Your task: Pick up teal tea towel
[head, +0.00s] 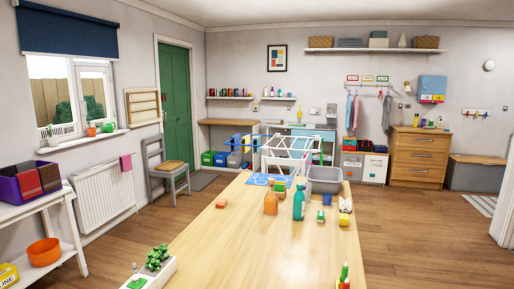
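No cloth in the head view can be surely told as the teal tea towel. A blue-grey cloth (386,113) hangs from the hook rail on the far wall, right of centre. A paler blue cloth (348,111) and a pink cloth (356,112) hang together at the left of the same rail. Neither of my grippers is in view.
A chair (165,170) stands by the green door (174,95). A drawer chest (419,155) stands far right. Floor (410,225) right of the table is clear.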

